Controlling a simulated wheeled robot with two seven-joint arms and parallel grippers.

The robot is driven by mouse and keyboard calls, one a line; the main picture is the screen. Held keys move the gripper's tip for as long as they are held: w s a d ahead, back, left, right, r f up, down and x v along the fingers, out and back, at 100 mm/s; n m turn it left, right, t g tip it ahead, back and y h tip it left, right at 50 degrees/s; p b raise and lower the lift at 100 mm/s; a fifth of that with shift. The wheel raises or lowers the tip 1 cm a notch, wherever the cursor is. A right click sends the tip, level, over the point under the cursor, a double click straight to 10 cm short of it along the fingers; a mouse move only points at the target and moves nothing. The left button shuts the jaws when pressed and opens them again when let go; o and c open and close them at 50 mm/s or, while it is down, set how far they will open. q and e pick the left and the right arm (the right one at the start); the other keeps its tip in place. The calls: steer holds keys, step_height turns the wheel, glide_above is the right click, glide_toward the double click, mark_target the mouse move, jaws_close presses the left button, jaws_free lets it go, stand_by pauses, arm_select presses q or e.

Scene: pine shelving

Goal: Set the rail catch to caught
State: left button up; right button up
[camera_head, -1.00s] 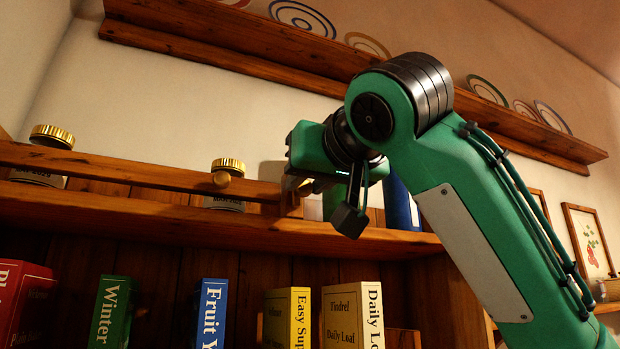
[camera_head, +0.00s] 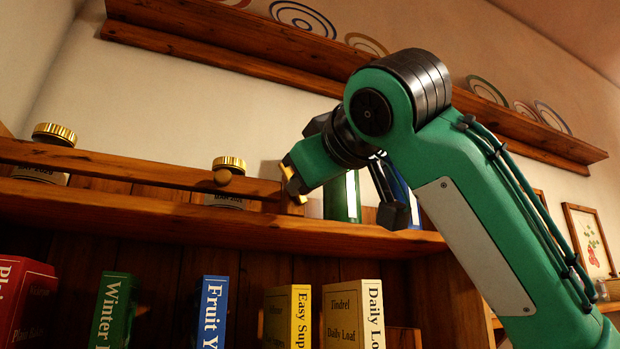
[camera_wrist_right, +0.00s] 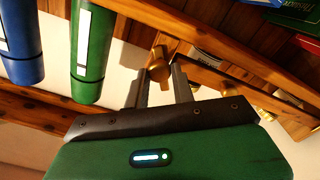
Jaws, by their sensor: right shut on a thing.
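The brass rail catch (camera_head: 293,186) is at the rail's right end and looks tilted in the head view. My right gripper (camera_head: 291,180) is at the catch. In the right wrist view, the catch (camera_wrist_right: 158,66) lies between the two fingers of my right gripper (camera_wrist_right: 160,82), which is shut on it. The fingers and gripper body hide part of the catch, and I cannot tell whether it is engaged. My left gripper is out of view.
Jars with gold lids (camera_head: 228,163) stand behind the rail. Green (camera_head: 342,198) and blue (camera_head: 400,200) upright items stand close to the right gripper. Several books (camera_head: 212,310) fill the shelf below. A plate shelf (camera_head: 230,50) runs above.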

steer(key=n+p, duration=0.2)
steer(key=n, duration=0.9)
steer(key=shift+f, duration=0.1)
steer(key=shift+a+f+n, duration=0.1)
steer(key=shift+n, duration=0.2)
stand_by(0.3)
steer(key=o, duration=1)
steer(key=shift+c, duration=0.2)
steer(key=shift+s, duration=0.1)
steer(key=b+v, duration=0.6)
steer(key=v, duration=0.8)
